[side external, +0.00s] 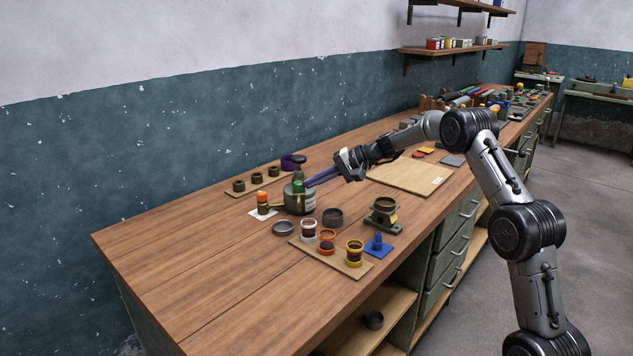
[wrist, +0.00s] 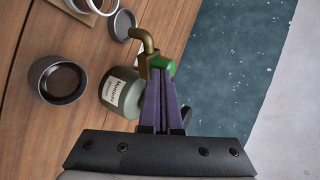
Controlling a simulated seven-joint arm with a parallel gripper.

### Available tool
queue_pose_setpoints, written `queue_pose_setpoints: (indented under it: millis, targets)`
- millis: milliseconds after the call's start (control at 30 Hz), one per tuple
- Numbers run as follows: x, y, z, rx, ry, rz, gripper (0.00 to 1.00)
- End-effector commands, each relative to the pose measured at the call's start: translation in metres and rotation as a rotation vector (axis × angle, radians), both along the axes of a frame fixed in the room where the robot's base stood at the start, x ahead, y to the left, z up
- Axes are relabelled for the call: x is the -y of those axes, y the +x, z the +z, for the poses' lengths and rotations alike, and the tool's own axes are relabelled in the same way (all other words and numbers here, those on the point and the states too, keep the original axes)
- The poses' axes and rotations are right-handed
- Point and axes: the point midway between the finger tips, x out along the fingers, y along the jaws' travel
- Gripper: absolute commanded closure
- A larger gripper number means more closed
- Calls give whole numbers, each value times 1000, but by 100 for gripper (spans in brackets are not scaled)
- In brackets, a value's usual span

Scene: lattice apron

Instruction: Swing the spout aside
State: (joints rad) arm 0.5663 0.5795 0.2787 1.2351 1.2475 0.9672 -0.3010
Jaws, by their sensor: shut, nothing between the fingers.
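The spout (wrist: 147,45) is a bent brass tube in the wrist view. It rises from a squat grey-green labelled can (wrist: 118,95), which also stands on the bench in the side view (side external: 300,204). A green piece (wrist: 164,66) sits beside the base of the spout; it shows in the side view (side external: 298,187) too. My gripper (wrist: 162,74) has its purple fingers shut with nothing between them. Its tips are right at the green piece, and I cannot tell whether they touch. In the side view my gripper (side external: 308,184) reaches in from the right.
A dark cup (side external: 332,217) and a grey lid (side external: 283,228) stand close to the can. A rack (side external: 252,186) stands behind. The bench's left end is clear.

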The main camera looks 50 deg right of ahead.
Motion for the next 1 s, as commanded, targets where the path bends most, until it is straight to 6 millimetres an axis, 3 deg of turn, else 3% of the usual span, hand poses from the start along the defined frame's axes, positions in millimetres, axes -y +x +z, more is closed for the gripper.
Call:
queue_pose_setpoints:
  millis: [433,833,1000]
  targets:
    - [-31,18,-1,-2,-2,-228,100]
    - [-32,19,-1,-4,1,-227,100]
    - [-30,9,0,-4,1,-228,100]
